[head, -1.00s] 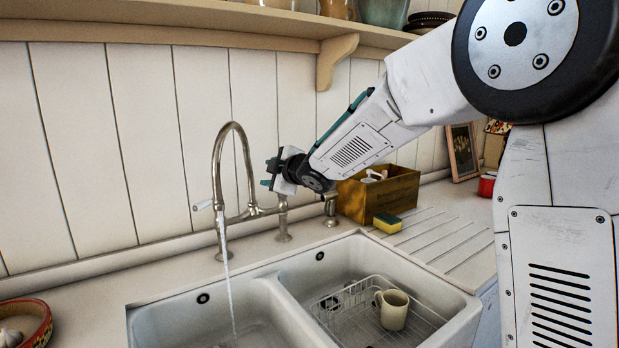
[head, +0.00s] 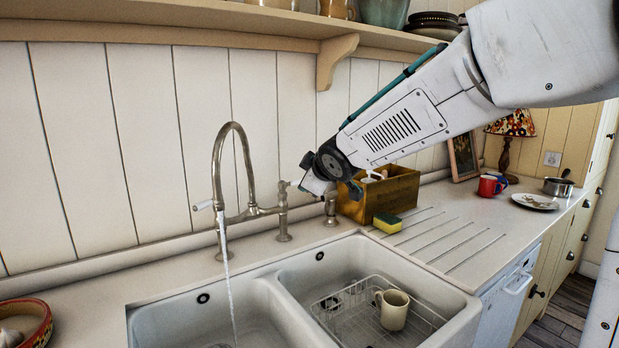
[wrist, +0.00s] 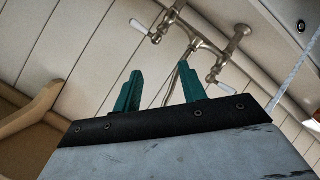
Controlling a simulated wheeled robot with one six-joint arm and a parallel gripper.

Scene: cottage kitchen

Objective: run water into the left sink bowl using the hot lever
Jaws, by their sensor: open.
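A bridge tap (head: 219,165) stands behind the double sink, its spout over the left bowl (head: 180,320). A thin water stream (head: 229,285) falls from it into that bowl; it also shows in the wrist view (wrist: 291,75). The left lever (head: 203,205) has a white handle and points out to the left. In the wrist view both white-handled levers (wrist: 140,27) (wrist: 215,90) show beyond my fingers. I see no hot or cold marking. My gripper (wrist: 160,68) is open and empty, right of the tap in the head view (head: 310,185), apparently apart from the levers.
The right bowl (head: 345,255) holds a wire rack and a cream mug (head: 392,309). A wooden box (head: 398,192) and a yellow-green sponge (head: 387,223) stand right of the tap. A shelf bracket (head: 335,60) is above. The drainer (head: 450,240) is clear.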

